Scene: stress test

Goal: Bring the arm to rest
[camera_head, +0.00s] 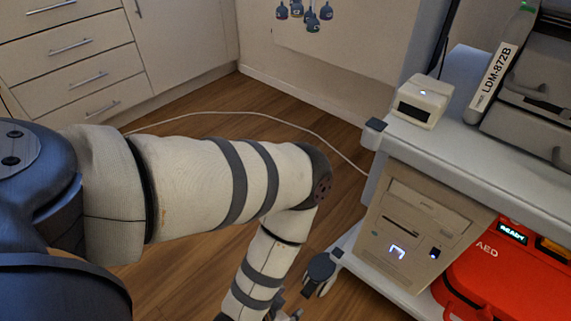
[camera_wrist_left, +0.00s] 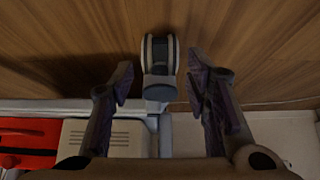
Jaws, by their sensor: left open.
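My left arm (camera_head: 200,185) is white with dark bands. It comes in from the left in the head view, bends at an elbow beside the cart, and runs down to the bottom edge. My left gripper (camera_head: 287,314) is mostly cut off there. In the left wrist view the gripper (camera_wrist_left: 160,80) has its two fingers wide apart, with nothing held. A caster wheel (camera_wrist_left: 160,55) of the cart shows between the fingers, beyond them; whether it touches them I cannot tell. My right gripper is not in view.
A grey cart (camera_head: 459,155) stands at right, its caster (camera_head: 319,275) near my gripper. It holds a beige computer (camera_head: 410,245), a red AED case (camera_head: 525,285) and a small white device (camera_head: 421,104). A cable (camera_head: 245,113) crosses the wooden floor. Drawers (camera_head: 75,60) stand at back left.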

